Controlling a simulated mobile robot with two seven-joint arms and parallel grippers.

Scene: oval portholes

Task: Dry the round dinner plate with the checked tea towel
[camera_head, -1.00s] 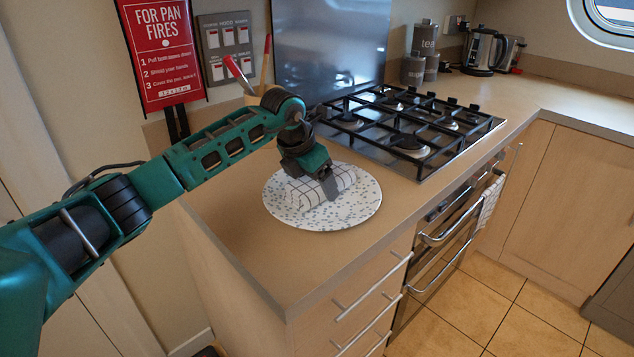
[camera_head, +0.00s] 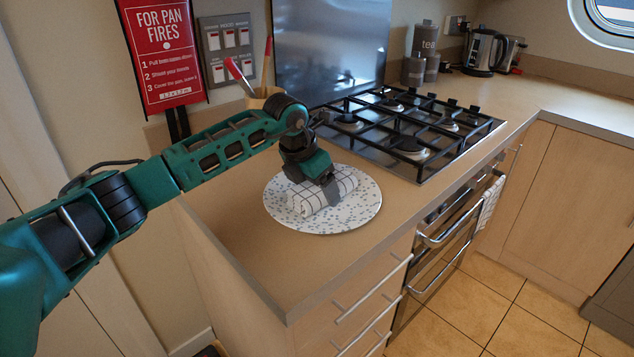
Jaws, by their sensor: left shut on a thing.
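The round dinner plate (camera_head: 355,217), white with blue-green speckles, lies flat on the wooden counter left of the hob. The checked tea towel (camera_head: 309,203), white with dark lines, is a folded bundle on top of the plate. My left gripper (camera_head: 332,192) points down over the plate and is shut on the towel, pressing close to the plate's middle. The gripper hides part of the towel and of the plate's back. My right gripper is not in view.
A gas hob (camera_head: 405,125) with black grates is right behind the plate. A utensil pot (camera_head: 262,98) stands by the wall behind my left arm. A kettle (camera_head: 485,52) and canisters (camera_head: 424,45) stand at the back. Bare counter (camera_head: 290,270) lies in front of the plate.

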